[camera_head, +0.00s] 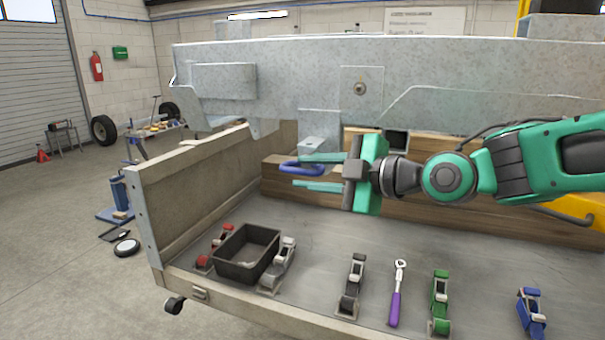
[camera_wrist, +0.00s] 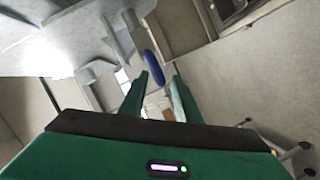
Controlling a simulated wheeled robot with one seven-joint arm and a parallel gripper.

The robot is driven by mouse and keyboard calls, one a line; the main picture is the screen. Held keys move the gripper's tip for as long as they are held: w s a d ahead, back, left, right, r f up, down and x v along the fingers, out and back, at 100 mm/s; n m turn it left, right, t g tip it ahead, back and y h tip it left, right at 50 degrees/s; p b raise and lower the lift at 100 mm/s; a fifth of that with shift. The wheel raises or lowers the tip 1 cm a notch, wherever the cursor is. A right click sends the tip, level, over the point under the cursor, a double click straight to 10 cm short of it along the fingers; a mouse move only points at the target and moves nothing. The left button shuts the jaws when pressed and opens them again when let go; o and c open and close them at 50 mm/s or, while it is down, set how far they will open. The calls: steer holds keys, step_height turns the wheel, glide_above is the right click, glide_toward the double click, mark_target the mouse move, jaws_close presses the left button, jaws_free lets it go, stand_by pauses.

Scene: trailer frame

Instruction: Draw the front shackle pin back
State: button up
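A blue curved piece (camera_head: 292,168), which looks like part of the front shackle, sits at the pale metal bracket (camera_head: 319,145) under the grey trailer frame (camera_head: 275,80). I cannot tell which part is the pin. My green gripper (camera_head: 299,172) points left, and its two fingers are apart, one above and one below the blue piece in the head view. In the wrist view the blue piece (camera_wrist: 153,68) shows near the fingertips (camera_wrist: 159,78), closer to the left finger. I see no clear contact, and the gap looks empty.
A wooden beam (camera_head: 440,205) lies behind my gripper.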

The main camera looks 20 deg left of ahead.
steer(key=shift+x, duration=1.3)
steer(key=shift+c, duration=0.5)
jaws_close()
steer(key=s, duration=0.6)
steer(key=shift+a, duration=0.2)
steer(key=shift+s+f, duration=0.1)
steer(key=shift+s, duration=0.05)
steer(key=shift+o, duration=0.5)
jaws_free()
steer(key=shift+d, duration=0.1)
steer(key=v, duration=1)
steer(key=shift+d, duration=0.35)
